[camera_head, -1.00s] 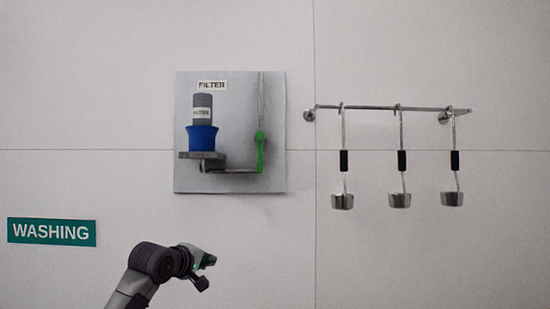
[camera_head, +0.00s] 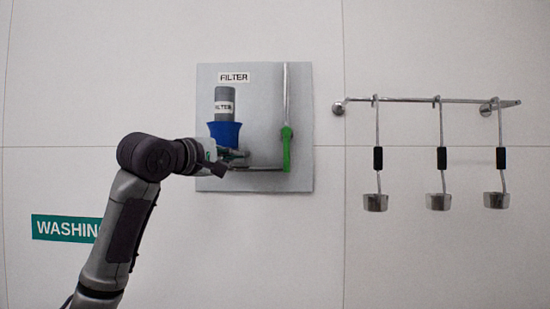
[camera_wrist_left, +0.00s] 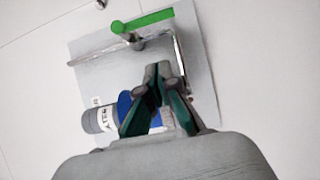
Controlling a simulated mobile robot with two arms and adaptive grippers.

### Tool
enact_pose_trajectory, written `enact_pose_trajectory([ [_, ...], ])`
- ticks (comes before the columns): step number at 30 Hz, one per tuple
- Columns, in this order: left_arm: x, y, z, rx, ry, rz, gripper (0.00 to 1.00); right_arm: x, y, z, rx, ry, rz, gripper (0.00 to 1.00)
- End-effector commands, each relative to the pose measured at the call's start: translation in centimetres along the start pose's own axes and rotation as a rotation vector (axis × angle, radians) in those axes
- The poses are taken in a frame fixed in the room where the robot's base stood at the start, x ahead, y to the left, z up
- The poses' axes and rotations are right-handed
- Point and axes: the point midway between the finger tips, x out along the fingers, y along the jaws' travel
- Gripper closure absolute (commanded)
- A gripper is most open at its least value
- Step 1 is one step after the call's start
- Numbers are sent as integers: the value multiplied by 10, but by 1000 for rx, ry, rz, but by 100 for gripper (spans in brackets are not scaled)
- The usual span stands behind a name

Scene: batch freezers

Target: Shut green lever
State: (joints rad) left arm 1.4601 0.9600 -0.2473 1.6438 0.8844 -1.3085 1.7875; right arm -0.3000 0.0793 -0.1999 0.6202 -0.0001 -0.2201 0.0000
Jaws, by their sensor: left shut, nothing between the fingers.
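The green lever (camera_head: 287,149) is upright on a pipe at the right part of the grey filter panel (camera_head: 265,110). In the left wrist view the lever (camera_wrist_left: 148,20) shows as a green bar near the top, beyond my fingertips. My left gripper (camera_head: 240,154) is in front of the panel, left of the lever and apart from it in the picture. In the left wrist view its fingers (camera_wrist_left: 158,72) are together at the tips, with nothing between them. My right gripper is not in view.
A blue cup (camera_head: 226,133) with a grey filter canister (camera_head: 223,98) is on the panel, partly behind my left gripper. A rail (camera_head: 420,100) with hanging ladles (camera_head: 376,202) is on the wall to the right. A green washing sign (camera_head: 62,228) is at lower left.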

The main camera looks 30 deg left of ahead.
Motion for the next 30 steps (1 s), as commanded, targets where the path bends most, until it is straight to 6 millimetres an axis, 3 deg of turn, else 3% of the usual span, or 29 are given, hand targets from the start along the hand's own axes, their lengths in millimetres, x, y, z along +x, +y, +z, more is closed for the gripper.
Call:
enact_pose_trajectory([
  [15,100,4,2,1,-1,-4,100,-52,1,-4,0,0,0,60],
  [21,117,2,23,3,-1,-2,100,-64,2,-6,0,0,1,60],
  [30,123,-1,29,1,0,-1,100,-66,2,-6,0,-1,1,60],
])
